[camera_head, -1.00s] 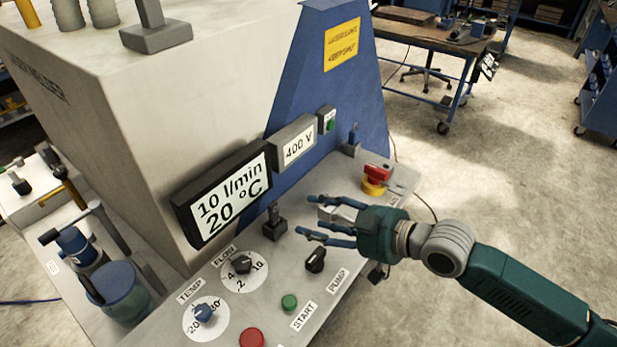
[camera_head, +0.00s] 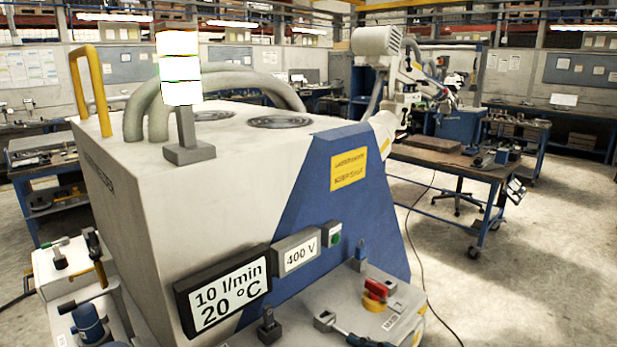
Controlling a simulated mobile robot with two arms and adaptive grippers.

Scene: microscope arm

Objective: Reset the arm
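A white jointed arm (camera_head: 405,85) with a thick rounded upper housing stands beyond the machine, at the upper middle right. The machine (camera_head: 225,190) has a white body, a blue side panel and a control ledge. A display (camera_head: 228,293) reads 10 l/min and 20 °C, and a smaller one (camera_head: 297,253) reads 400 V. A red and yellow rotary switch (camera_head: 377,292) sits on the ledge. My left gripper is out of view.
A small green button (camera_head: 334,239) and a black lever (camera_head: 269,327) are on the machine. A lit white signal lamp (camera_head: 180,68) and a yellow handle (camera_head: 91,90) stand on top. A workbench (camera_head: 450,165) with tools is at the right. The floor (camera_head: 545,270) at right is mostly clear.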

